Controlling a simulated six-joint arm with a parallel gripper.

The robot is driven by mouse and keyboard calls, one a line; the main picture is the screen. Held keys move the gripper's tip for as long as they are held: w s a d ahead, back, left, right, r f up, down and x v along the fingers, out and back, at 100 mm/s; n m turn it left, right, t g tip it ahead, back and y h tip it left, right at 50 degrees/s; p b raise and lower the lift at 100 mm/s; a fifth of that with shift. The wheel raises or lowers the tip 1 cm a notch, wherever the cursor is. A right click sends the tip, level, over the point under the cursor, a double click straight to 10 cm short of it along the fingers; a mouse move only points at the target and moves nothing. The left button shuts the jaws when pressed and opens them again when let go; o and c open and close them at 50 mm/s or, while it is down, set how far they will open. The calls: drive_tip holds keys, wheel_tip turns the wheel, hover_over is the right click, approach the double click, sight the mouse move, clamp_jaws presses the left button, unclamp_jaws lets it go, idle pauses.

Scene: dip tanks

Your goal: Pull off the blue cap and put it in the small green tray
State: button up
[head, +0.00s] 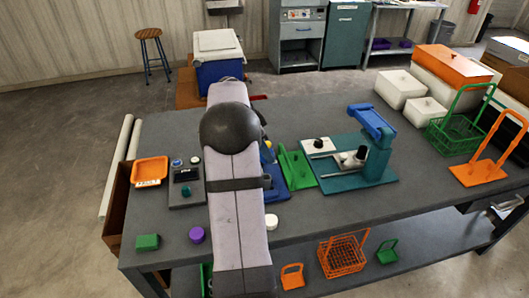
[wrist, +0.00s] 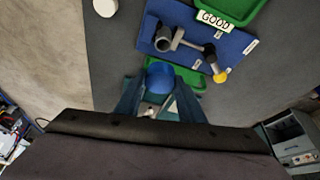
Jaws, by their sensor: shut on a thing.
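In the wrist view my gripper (wrist: 158,82) is shut on the blue cap (wrist: 159,71), which sits between the two fingertips. Behind the cap a green tray (wrist: 186,71) shows in part, beside the blue board; how high the cap is over it I cannot tell. On the blue board (wrist: 196,57) lies a grey pipe fitting (wrist: 187,41) with a yellow cap (wrist: 220,76) at one end; no blue cap is on it. In the head view the green tray (head: 294,165) is right of the board, and my arm hides the gripper.
A larger green tray with a GOOD label (wrist: 215,20) lies beyond the board. A teal press (head: 372,150) stands close right of the small tray. An orange tray (head: 150,168), a grey box (head: 186,188) and a white round piece (head: 272,222) are around my arm.

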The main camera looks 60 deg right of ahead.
drive_tip(key=shift+r+p, duration=1.2)
drive_tip(key=shift+r, duration=0.8)
drive_tip(key=w+a+f+n+b, duration=0.2)
drive_tip(key=w+a+f+b, duration=0.3)
drive_tip(key=w+f+b, duration=0.4)
drive_tip(key=w+d+n+t+p, duration=0.1)
drive_tip(key=w+n+t+p, duration=0.1)
drive_tip(key=w+n+t, duration=0.2)
drive_tip(key=shift+w+d+n+t+p, duration=0.4)
drive_tip(key=shift+w+n, duration=1.25)
drive_tip(key=shift+n, duration=2.15)
drive_tip(key=shift+f, duration=0.1)
drive_tip(key=shift+f+p, duration=1.55)
drive_tip(key=shift+f, duration=3.45)
